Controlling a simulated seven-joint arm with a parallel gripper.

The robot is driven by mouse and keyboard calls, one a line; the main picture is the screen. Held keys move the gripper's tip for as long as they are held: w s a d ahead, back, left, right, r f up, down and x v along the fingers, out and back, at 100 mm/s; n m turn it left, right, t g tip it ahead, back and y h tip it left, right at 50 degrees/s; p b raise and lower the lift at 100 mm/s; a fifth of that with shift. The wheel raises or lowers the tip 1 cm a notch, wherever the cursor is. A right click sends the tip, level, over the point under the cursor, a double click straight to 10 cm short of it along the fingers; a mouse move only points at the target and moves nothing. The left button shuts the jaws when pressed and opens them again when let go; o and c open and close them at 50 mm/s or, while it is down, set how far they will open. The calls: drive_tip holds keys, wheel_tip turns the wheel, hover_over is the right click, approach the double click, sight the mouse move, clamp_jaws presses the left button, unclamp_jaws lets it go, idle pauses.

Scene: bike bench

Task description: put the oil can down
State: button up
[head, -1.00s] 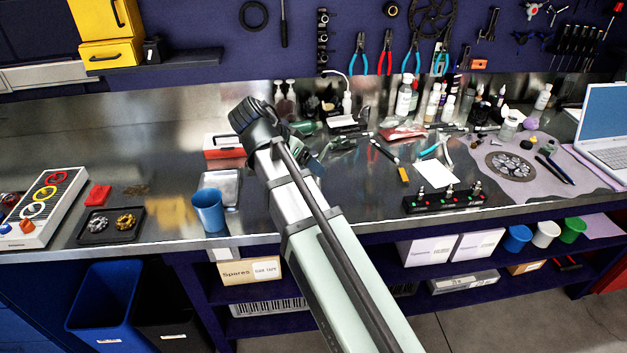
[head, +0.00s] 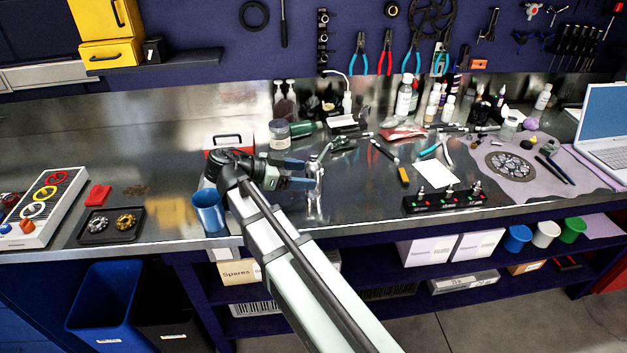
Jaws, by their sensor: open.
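My gripper (head: 310,174) is above the steel bench, pointing right, with its two dark fingers apart. A shiny silvery object (head: 317,178), which looks like the oil can, is at the fingertips. It seems upright on the bench, with its bright reflection below it. Its outline blends into the steel, so I cannot tell whether the fingers touch it or whether it is fully between them.
A blue cup (head: 209,210) stands close left of my wrist.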

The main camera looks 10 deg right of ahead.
sight(319, 176)
drive_tip(key=x, duration=0.5)
drive_tip(key=shift+w+d+f, duration=0.1)
drive_tip(key=shift+d+f, duration=0.05)
drive_tip(key=shift+d, duration=0.2)
clamp_jaws()
drive_tip(key=shift+r, duration=4.8)
drive_tip(key=shift+w+r+n+t, duration=0.35)
drive_tip(key=shift+n+t, duration=0.25)
drive_tip(key=shift+t, duration=0.2)
drive_tip(key=w+a+f+n+t+y, duration=0.2)
drive_tip(key=w+a+n+t+y, duration=0.85)
drive_tip(key=a+n+y, duration=0.65)
drive_tip(key=w+d+r+m+g+h, duration=0.1)
drive_tip(key=w+d+m+h, duration=0.2)
drive_tip(key=d, duration=2)
drive_tip(key=shift+w+r+h, duration=0.25)
drive_tip(key=shift+w+h, duration=0.15)
drive_tip(key=shift+w, duration=0.2)
